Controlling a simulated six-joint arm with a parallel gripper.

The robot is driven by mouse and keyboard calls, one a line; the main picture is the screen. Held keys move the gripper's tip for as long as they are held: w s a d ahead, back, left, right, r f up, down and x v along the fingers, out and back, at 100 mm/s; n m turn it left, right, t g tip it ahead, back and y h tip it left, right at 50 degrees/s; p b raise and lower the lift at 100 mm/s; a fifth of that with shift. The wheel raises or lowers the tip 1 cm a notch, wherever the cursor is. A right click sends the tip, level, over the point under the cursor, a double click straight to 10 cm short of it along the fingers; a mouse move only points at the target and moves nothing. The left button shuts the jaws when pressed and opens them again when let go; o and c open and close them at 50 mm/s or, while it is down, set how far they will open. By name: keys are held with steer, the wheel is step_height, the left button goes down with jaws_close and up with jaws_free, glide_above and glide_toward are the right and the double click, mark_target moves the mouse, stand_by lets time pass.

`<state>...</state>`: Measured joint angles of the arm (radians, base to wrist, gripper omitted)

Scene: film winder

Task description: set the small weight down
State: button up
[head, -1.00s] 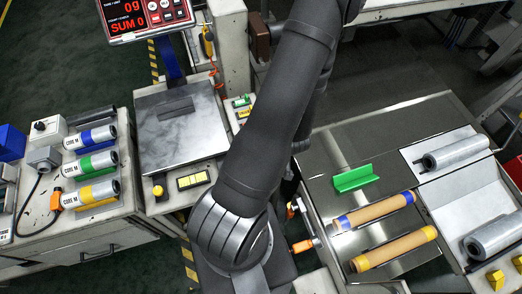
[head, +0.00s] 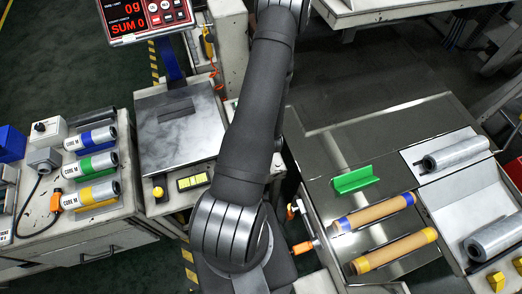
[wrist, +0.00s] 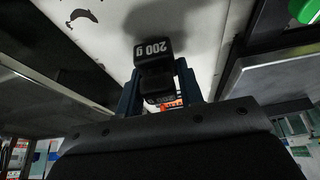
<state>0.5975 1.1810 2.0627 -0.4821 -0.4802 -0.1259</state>
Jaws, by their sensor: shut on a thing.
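A black weight marked "200 g" (wrist: 154,50) is between the fingers of my gripper (wrist: 158,88) in the wrist view. My gripper is shut on it. A pale surface with a dark mark (wrist: 100,30) lies beyond the weight, and a dark shadow falls on it near the weight. I cannot tell whether the weight touches that surface. In the head view my arm runs up the middle and leaves at the top, so the gripper and weight are out of that picture.
A scale plate (head: 180,130) stands left of my arm, with its display (head: 147,14) reading 0 g. Labelled cores (head: 90,165) lie at the left.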

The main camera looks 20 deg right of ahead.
steer(key=shift+f, duration=0.2)
steer(key=shift+f, duration=0.1)
steer(key=o, duration=1.2)
steer(key=v, duration=1.2)
steer(key=shift+s, duration=0.1)
steer(key=shift+x, duration=6.1)
